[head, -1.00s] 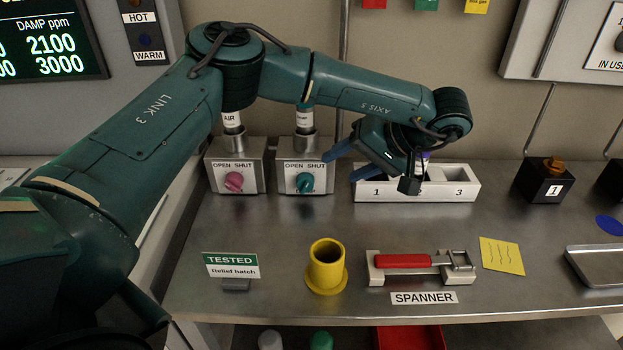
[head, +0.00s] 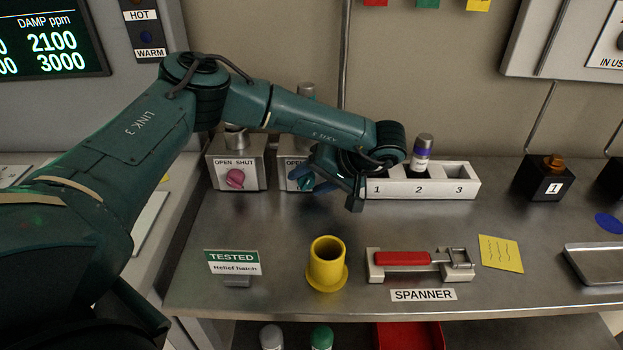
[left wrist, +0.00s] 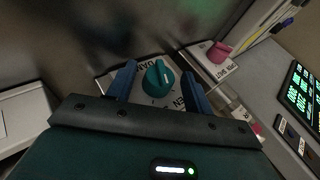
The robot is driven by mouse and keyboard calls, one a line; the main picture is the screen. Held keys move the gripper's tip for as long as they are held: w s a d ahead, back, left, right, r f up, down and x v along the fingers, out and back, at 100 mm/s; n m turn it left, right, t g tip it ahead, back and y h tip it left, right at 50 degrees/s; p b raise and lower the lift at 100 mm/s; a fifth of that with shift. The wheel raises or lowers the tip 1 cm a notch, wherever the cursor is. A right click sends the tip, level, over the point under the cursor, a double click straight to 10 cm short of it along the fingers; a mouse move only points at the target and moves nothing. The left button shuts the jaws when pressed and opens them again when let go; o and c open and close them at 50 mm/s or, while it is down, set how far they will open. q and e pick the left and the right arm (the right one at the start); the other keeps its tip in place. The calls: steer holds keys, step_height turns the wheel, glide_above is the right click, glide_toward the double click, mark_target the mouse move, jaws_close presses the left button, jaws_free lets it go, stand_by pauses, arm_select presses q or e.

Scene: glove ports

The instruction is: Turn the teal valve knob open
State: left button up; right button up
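The teal valve knob (head: 306,184) is on the front of the second metal valve block, largely hidden behind my left gripper (head: 304,178) in the head view. In the left wrist view the round teal knob (left wrist: 158,79) with its pale pointer mark shows whole, between the two blue fingers of my left gripper (left wrist: 159,70). The fingers are apart, one on each side of the knob, with gaps visible. I cannot tell how deep the fingertips reach. Lettering around the knob is partly covered. My right gripper is not in view.
A pink knob (head: 235,178) is on the block to the left. A yellow cup (head: 327,264) and a red-handled spanner (head: 403,258) are nearer the front.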

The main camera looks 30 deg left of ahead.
arm_select(q)
steer(key=c, duration=0.9)
